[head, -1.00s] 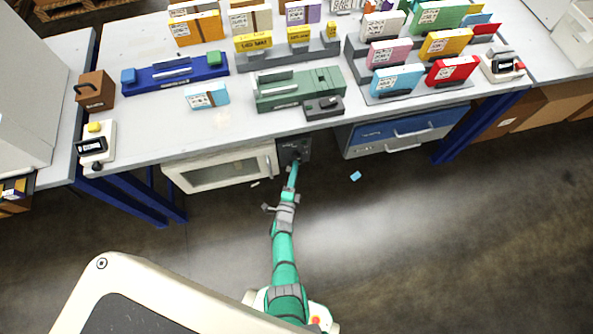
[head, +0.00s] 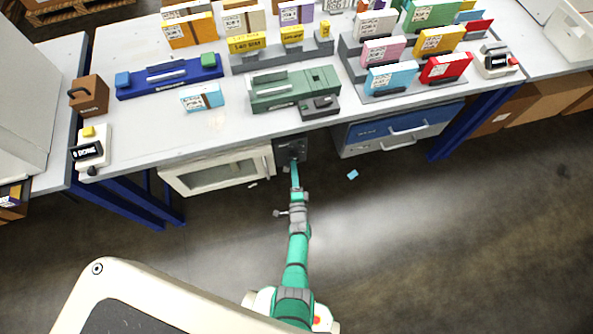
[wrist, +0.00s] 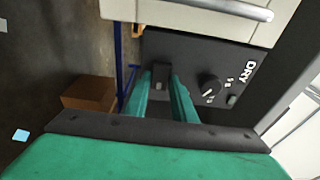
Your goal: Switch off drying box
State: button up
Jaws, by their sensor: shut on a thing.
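The drying box (head: 215,172) is the cream cabinet with a window door, hung under the workbench. Its dark control panel (head: 291,150) is at its right side. In the wrist view the panel (wrist: 203,52) carries the lettering DRY, a round black knob (wrist: 210,88) and a small greenish button (wrist: 232,100). A small switch (wrist: 161,74) sits at the panel's other end, between my two fingers. My gripper (wrist: 165,84) is shut on the switch; the fingers partly hide it. In the head view my gripper (head: 295,166) reaches the panel from below.
The workbench (head: 150,125) above holds several coloured boxes and fixtures. A blue drawer unit (head: 395,130) hangs right of the panel. A light blue piece (head: 352,174) lies on the floor. The floor around my arm is otherwise mostly clear.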

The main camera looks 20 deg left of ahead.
jog(key=shift+w+r, duration=0.15)
jog(key=o, duration=1.1)
jog(key=shift+c, duration=0.2)
jog(key=v, duration=1.1)
